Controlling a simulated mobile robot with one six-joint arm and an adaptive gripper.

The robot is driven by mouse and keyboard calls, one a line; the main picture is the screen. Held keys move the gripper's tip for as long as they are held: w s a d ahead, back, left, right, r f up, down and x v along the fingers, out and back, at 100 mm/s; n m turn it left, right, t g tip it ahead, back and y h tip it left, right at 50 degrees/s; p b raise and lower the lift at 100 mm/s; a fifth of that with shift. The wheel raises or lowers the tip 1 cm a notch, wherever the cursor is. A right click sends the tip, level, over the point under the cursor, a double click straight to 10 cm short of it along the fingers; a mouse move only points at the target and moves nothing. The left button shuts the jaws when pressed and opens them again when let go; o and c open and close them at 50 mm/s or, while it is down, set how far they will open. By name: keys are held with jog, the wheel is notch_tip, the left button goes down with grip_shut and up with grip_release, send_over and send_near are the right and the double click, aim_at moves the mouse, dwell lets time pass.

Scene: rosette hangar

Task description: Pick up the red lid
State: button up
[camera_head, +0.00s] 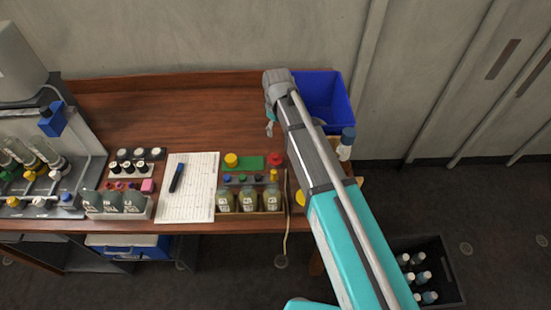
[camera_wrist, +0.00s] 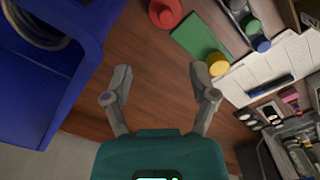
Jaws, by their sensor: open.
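The red lid (camera_head: 276,159) lies on the wooden bench, right of a green pad, near the back of the bottle rack. It also shows at the top edge of the wrist view (camera_wrist: 165,12), partly cut off. My gripper (camera_head: 269,128) hangs over the bench behind the red lid, beside the blue bin. In the wrist view my gripper's two fingers (camera_wrist: 160,70) are spread apart with only bare wood between them. The red lid is beyond the fingertips and not touched.
A blue bin (camera_head: 322,97) stands right of my gripper. The green pad (camera_head: 251,162) and a yellow lid (camera_head: 231,160) lie left of the red lid. A rack of bottles (camera_head: 249,203) stands in front. A white-and-blue bottle (camera_head: 346,143) stands at right. The back bench is clear.

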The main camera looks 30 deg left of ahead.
jog(key=shift+f, duration=0.15)
jog(key=b, duration=0.9)
send_over(275, 155)
jog(key=f, duration=0.8)
jog(key=shift+w+f, duration=0.15)
jog(key=shift+w, duration=0.15)
jog(key=shift+s+f+b, duration=0.2)
jog(key=shift+f+b, duration=2.2)
jog(key=shift+f, duration=0.2)
jog(key=c, duration=0.9)
